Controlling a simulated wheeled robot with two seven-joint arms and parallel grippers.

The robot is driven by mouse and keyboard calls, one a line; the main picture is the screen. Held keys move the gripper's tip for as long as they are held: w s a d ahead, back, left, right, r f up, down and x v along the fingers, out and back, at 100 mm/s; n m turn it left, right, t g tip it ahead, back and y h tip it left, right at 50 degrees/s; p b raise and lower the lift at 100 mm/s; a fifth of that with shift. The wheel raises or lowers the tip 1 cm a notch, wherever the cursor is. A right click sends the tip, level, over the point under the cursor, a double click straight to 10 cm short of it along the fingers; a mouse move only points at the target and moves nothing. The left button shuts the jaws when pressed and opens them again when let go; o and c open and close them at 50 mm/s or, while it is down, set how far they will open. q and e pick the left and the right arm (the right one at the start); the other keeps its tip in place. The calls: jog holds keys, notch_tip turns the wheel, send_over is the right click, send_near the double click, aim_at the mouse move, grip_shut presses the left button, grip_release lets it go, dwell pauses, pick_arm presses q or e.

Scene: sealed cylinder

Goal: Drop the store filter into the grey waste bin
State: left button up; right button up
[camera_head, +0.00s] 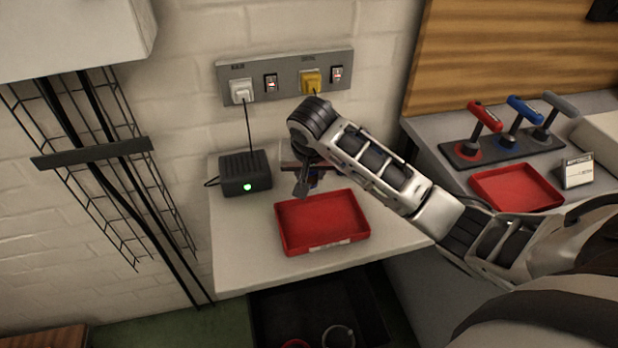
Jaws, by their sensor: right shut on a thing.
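My right gripper (303,186) hangs just above the back edge of a red tray on a small pale table. It is shut on a small dark object, mostly hidden by the gripper and wrist; dark red and blue bits show beside the fingers. I cannot tell from this view whether that object is the store filter. I see no clearly grey waste bin; a dark open container (310,305) stands on the floor below the table's front edge. My left gripper is out of view.
The red tray (322,222) looks empty. A black box (245,174) with a green light stands left of it, wired to a wall socket panel (285,76). On the right bench are a rack of colored handles (507,140), another red tray (515,188) and a small sign (578,172).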

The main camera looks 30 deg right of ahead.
jog(key=shift+a+f, duration=0.1)
jog(key=shift+f, duration=1)
jog(key=shift+f, duration=0.1)
jog(key=shift+f, duration=0.1)
jog(key=o, duration=1)
jog(key=shift+c, duration=0.2)
